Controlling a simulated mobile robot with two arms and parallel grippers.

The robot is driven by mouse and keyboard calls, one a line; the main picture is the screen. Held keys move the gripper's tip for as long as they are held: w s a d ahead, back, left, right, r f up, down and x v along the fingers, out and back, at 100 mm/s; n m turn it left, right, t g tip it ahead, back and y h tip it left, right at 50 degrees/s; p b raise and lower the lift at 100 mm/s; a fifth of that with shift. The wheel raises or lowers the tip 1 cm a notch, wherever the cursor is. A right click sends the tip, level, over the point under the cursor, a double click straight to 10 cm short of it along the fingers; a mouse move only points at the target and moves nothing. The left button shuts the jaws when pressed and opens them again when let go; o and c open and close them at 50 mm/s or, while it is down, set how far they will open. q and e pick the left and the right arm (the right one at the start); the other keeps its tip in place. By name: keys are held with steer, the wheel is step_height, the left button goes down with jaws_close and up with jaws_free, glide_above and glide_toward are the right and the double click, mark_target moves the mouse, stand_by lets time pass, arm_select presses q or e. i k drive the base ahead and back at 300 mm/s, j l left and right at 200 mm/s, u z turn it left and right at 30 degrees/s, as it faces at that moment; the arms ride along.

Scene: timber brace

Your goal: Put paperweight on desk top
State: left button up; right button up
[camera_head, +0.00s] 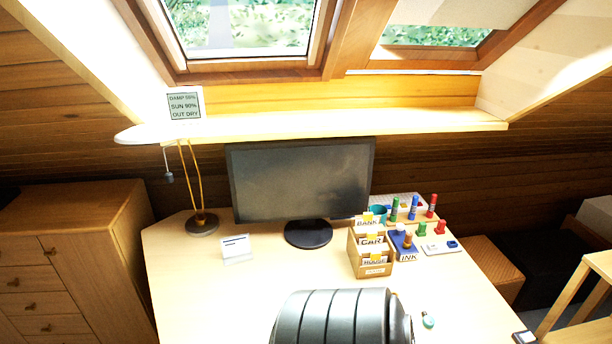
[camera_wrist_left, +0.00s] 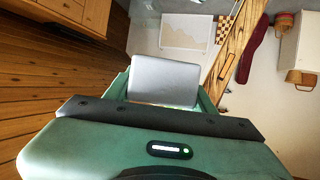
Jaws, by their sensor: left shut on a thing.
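My left gripper (camera_wrist_left: 163,100) shows in the wrist view, with green fingers on both sides of a smooth grey block (camera_wrist_left: 163,78). It is shut on this block. I cannot tell for certain whether the block is the paperweight. The desk top (camera_head: 195,300) is pale wood and fills the lower middle of the head view. A small teal and white object (camera_head: 428,320) lies near its front right; it is too small to identify. No gripper shows in the head view.
A monitor (camera_head: 300,180), a lamp (camera_head: 202,222), a white card (camera_head: 236,248), a card box (camera_head: 370,252) and stamps (camera_head: 410,240) stand on the desk. The desk's left and front-left area is clear. A shelf (camera_head: 330,124) runs above. A large dark ribbed form covers the front middle.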

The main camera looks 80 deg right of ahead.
mark_target(263, 320)
steer(key=l+z, duration=0.1)
steer(key=z, duration=0.35)
steer(key=l+z, duration=0.15)
steer(key=z, duration=0.25)
steer(key=l+z, duration=0.1)
steer(key=z, duration=0.35)
steer(key=i+l+z, duration=0.1)
steer(key=z, duration=0.35)
steer(key=l+z, duration=0.1)
steer(key=z, duration=0.3)
steer(key=i+z, duration=0.1)
steer(key=i, duration=0.45)
